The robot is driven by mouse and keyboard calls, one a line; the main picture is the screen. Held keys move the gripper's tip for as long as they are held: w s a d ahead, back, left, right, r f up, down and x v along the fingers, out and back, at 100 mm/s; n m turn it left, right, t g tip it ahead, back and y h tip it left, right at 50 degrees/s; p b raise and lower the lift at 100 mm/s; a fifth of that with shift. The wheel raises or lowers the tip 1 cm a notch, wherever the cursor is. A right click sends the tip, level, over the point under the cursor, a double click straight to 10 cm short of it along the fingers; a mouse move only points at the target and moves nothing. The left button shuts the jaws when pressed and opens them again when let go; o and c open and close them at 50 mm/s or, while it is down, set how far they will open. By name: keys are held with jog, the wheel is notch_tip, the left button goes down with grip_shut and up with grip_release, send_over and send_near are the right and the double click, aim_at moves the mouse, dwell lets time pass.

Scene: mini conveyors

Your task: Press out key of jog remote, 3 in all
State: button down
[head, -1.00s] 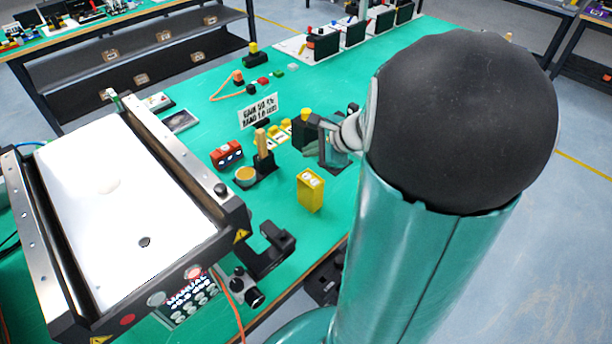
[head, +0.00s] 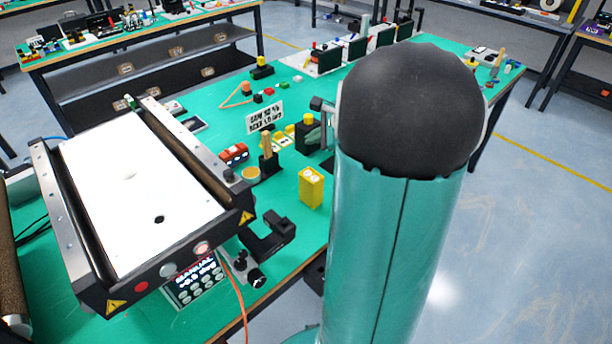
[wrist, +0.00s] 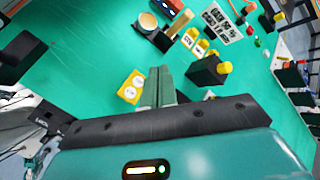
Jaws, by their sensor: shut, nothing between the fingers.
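The jog remote appears to be the yellow box (head: 311,188) standing upright on the green table near its front edge, with two pale round keys on its top face. It also shows in the wrist view (wrist: 130,88), just left of my fingers. The marks on the keys are too small to read, so I cannot tell which is the out key. My gripper (wrist: 160,72) is shut and empty, beside the remote in that picture. I cannot tell its height above the table. In the head view my arm hides most of the gripper.
A black box with a yellow button (head: 308,134) stands behind the remote. A mini conveyor with a white belt (head: 130,200) fills the left, its control panel (head: 195,283) at the front. A black bracket (head: 268,238) lies between conveyor and remote. A wooden-handled tool (head: 266,146) stands behind.

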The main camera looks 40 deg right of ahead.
aim_at(312, 176)
jog(key=shift+w+a+f, duration=0.1)
jog(key=shift+w+f, duration=0.05)
jog(key=shift+f, duration=2.15)
jog(key=shift+w+f, duration=0.15)
jog(key=shift+f, duration=2.1)
jog(key=shift+f, duration=0.4)
jog(key=shift+f, duration=0.4)
jog(key=shift+r, duration=0.85)
